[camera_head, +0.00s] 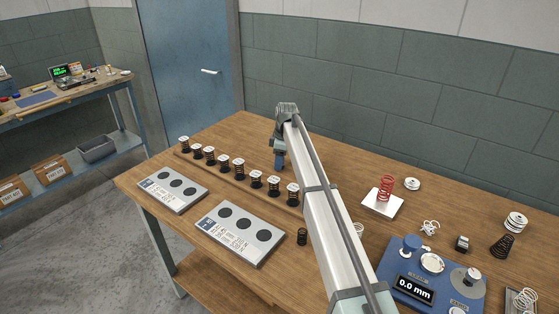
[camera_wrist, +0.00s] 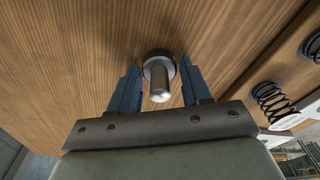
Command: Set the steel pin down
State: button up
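The steel pin (camera_wrist: 159,82) shows in the wrist view, a short bright cylinder with a wider dark round end against the wood. Its bright end points toward the camera. My gripper (camera_wrist: 159,65) has one blue finger on each side of the pin, with narrow gaps showing, so it looks open around it. In the head view my gripper (camera_head: 278,160) is low over the far part of the wooden bench (camera_head: 235,135), and the pin is hidden there. Whether the pin's dark end rests fully on the wood is hard to tell.
A rail (camera_head: 232,180) with several black springs stands left of my gripper. Two grey plates (camera_head: 240,232) with dark discs lie nearer. A red spring (camera_head: 385,188) on a white block and a blue gauge (camera_head: 430,280) are to the right.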

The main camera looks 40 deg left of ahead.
jog(key=shift+o, duration=1.3)
notch_tip(320, 180, up, 12)
jog(key=d, duration=0.1)
jog(key=shift+w+r, duration=0.15)
jog(key=shift+w, duration=0.15)
jog(key=shift+d, duration=0.15)
